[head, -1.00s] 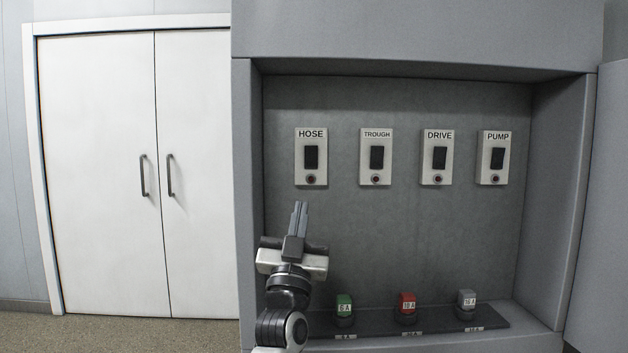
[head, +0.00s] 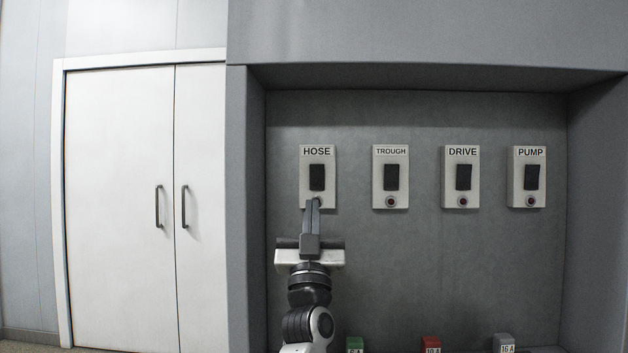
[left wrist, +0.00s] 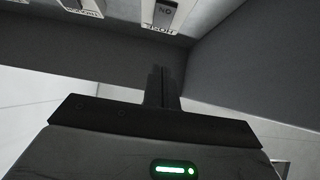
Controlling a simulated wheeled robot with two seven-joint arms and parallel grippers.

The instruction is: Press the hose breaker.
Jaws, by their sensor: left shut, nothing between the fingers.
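The hose breaker (head: 317,177) is a white plate labelled HOSE with a dark rocker switch, at the left of a row on the cabinet's back wall. Its lower part, where the other plates have a red lamp, is hidden by my fingertips. My left gripper (head: 312,204) is shut and empty, fingers pointing up at the plate's lower edge. I cannot tell whether they touch it. In the left wrist view the shut fingers (left wrist: 163,85) point toward the hose plate (left wrist: 163,14), which appears upside down at the top. My right gripper is not in view.
Breakers labelled TROUGH (head: 390,177), DRIVE (head: 462,177) and PUMP (head: 528,177) stand to the right. Green (head: 354,345), red (head: 431,345) and grey (head: 504,343) fuses sit low in the recess. The recess's left side wall (head: 247,200) is close to my arm.

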